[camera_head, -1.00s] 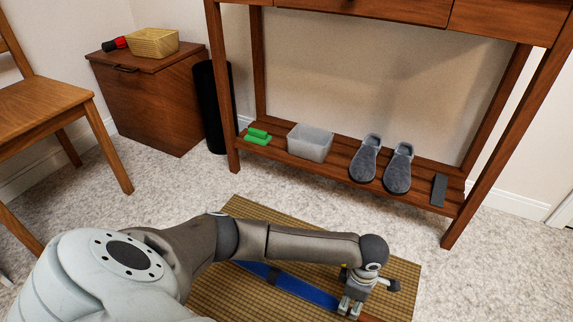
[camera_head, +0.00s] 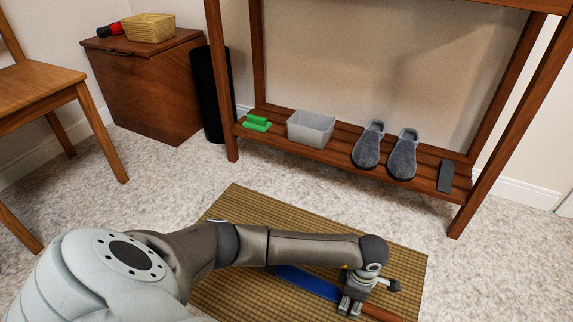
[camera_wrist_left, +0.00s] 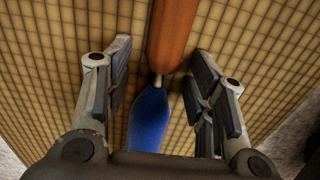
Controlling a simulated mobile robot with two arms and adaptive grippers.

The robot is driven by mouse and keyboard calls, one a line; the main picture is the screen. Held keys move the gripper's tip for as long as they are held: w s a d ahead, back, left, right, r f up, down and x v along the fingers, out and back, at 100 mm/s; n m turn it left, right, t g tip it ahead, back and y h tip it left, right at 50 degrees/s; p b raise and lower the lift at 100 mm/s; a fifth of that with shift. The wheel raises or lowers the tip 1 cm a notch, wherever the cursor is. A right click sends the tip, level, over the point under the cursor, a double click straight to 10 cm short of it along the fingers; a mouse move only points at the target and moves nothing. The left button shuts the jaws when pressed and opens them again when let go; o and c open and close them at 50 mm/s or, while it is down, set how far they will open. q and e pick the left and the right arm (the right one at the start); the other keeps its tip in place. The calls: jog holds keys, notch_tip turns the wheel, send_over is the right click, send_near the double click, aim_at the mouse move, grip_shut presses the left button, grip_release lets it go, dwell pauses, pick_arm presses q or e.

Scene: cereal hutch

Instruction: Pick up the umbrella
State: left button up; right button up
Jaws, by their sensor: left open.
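The umbrella (camera_head: 308,284) lies on the woven mat (camera_head: 255,208). It has a blue folded canopy and an orange-brown handle (camera_head: 385,313). My left arm hides part of the canopy. My left gripper (camera_head: 350,306) is low over the umbrella, near where canopy and handle meet. In the left wrist view, the umbrella (camera_wrist_left: 150,118) runs between the two open fingers of the left gripper (camera_wrist_left: 161,62), with a visible gap on each side. My right gripper is not in view.
A wooden hutch's lower shelf (camera_head: 290,147) stands behind the mat, with grey slippers (camera_head: 368,145), a pale bin (camera_head: 311,128) and green dumbbells (camera_head: 257,123). A black cylinder (camera_head: 212,95), a wooden cabinet (camera_head: 155,90) and a chair (camera_head: 40,92) are at the left.

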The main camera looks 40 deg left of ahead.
pick_arm(q)
jog(key=shift+c, duration=0.4)
grip_shut()
jog(key=shift+r, duration=0.15)
